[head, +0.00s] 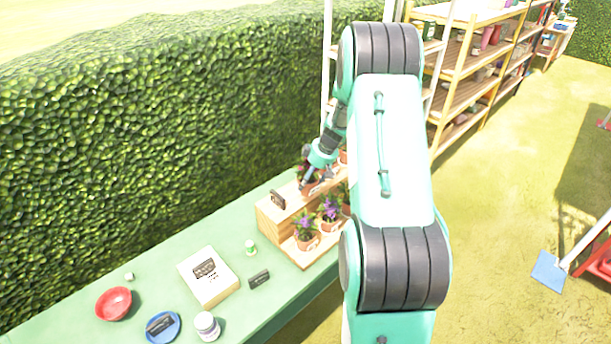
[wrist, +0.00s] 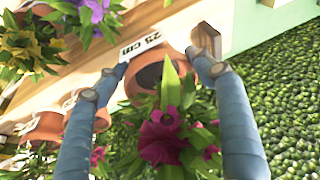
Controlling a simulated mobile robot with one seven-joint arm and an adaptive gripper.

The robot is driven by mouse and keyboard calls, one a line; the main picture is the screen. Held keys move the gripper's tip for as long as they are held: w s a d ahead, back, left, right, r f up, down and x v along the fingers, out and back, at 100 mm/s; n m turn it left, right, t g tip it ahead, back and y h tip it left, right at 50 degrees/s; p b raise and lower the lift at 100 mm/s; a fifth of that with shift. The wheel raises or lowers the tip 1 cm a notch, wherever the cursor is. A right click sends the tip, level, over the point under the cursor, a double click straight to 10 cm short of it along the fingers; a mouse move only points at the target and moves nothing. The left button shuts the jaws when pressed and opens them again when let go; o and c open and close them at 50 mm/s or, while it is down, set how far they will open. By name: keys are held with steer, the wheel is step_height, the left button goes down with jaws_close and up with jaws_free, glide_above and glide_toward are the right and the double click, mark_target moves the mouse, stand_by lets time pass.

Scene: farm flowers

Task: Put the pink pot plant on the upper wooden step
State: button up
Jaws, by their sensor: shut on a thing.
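In the head view my gripper (head: 311,186) is at the upper wooden step (head: 270,213), partly hiding the pot there. I cannot tell whether the pot touches the step. The lower wooden step (head: 304,259) bears purple-flowered pots (head: 306,239). My arm hides the right end of the steps.
A dark sign (head: 278,200) stands on the upper step. A hedge (head: 150,130) runs behind.

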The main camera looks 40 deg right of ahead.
steer(key=w+d, duration=0.4)
steer(key=w, duration=0.2)
steer(key=shift+f, duration=0.35)
steer(key=shift+d, duration=0.1)
steer(key=shift+f, duration=1.7)
steer(key=shift+f, duration=0.2)
steer(key=o, duration=1.6)
steer(key=shift+c, duration=0.2)
steer(key=shift+r, duration=0.15)
